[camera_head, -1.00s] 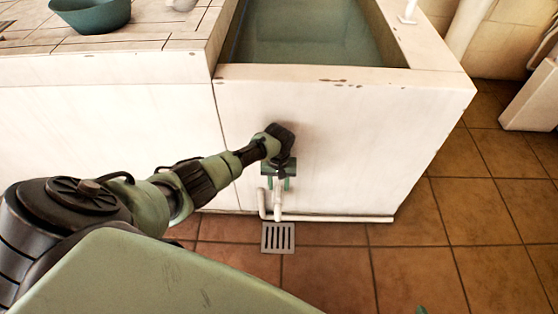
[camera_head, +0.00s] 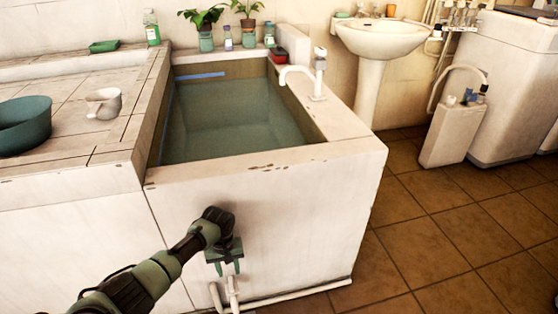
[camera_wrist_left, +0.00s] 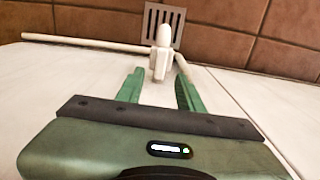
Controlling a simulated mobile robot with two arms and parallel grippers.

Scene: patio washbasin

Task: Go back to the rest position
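My left gripper (camera_head: 229,270) points down in front of the washbasin's white front wall (camera_head: 300,220), just above a white drain pipe (camera_head: 233,292). In the left wrist view, its two green fingers (camera_wrist_left: 159,82) are spread apart with nothing clamped between them. A white pipe fitting (camera_wrist_left: 163,50) shows close to the fingertips, in line with the gap; whether it touches them I cannot tell. My right gripper is in neither view.
The water-filled basin (camera_head: 345,122) has a white tap (camera_head: 318,75) on its rim. A green bowl (camera_head: 22,125) and a white cup (camera_head: 104,103) stand on the tiled counter at left. A pedestal sink (camera_head: 380,40) stands behind. A floor drain (camera_wrist_left: 164,25) lies near the pipe.

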